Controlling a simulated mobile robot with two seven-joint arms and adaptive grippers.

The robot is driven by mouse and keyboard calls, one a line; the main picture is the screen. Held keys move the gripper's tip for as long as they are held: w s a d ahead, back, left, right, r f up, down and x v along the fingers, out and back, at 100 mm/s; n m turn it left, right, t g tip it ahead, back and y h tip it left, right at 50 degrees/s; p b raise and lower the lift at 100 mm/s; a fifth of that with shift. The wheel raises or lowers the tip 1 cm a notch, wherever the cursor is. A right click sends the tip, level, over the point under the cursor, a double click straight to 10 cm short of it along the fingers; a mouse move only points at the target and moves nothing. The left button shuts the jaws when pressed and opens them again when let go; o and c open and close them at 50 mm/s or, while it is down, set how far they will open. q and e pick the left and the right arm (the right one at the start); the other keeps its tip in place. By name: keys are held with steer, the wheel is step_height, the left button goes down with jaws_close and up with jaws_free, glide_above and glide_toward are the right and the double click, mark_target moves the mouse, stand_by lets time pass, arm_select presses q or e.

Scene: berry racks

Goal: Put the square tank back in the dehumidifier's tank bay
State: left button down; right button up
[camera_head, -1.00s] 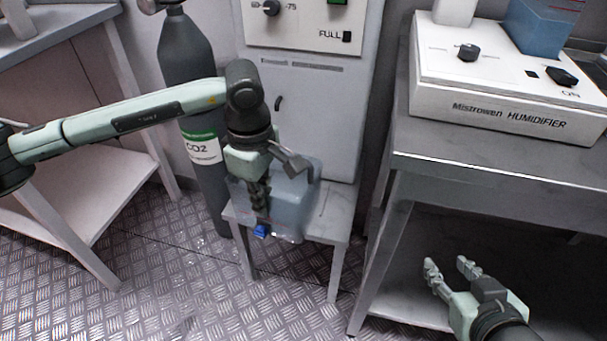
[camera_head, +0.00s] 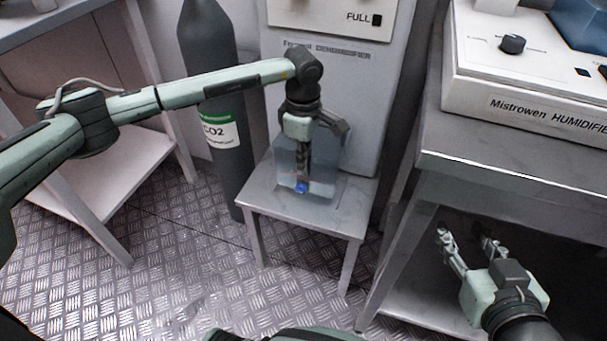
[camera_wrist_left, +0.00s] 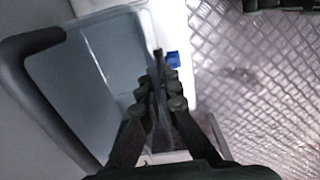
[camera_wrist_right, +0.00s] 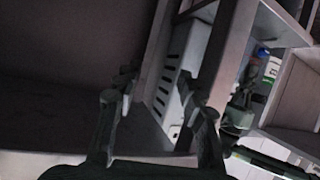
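The square tank (camera_head: 326,172) is a clear blue-grey box with a blue cap (camera_head: 301,187) low on its near side. It is at the front of the white dehumidifier (camera_head: 340,85), over the small metal stand. My left gripper (camera_head: 304,174) points down at the tank's near side, its fingers shut on it. In the left wrist view the fingers (camera_wrist_left: 166,88) are close together at the edge of the tank (camera_wrist_left: 105,65). The tank bay's opening is hidden; I cannot tell whether the tank touches the stand. My right gripper (camera_head: 467,241) is open and empty.
The metal stand (camera_head: 290,215) has bare top around the tank. A grey CO2 cylinder (camera_head: 207,75) stands close on the left. The steel table (camera_head: 500,170) with the white humidifier (camera_head: 540,118) is on the right. The right gripper is near its lower shelf (camera_head: 420,295).

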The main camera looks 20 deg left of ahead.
arm_select(q)
step_height(320, 180, down, 4)
steer(key=shift+r, duration=0.2)
arm_select(e)
steer(key=shift+w+a+r, duration=0.15)
steer(key=shift+a+r, duration=0.15)
steer(key=shift+r, duration=0.15)
arm_select(q)
steer(key=shift+f, duration=0.1)
arm_select(e)
steer(key=shift+a+r+t, duration=0.1)
steer(key=shift+t, duration=0.2)
arm_select(q)
steer(key=c, duration=2.2)
jaws_free()
steer(key=shift+f, duration=0.1)
steer(key=o, duration=0.5)
steer(key=shift+c, duration=0.2)
arm_select(e)
steer(key=shift+w+a+r+y, duration=0.15)
steer(key=shift+a+r+y, duration=0.15)
steer(key=shift+r+y, duration=0.1)
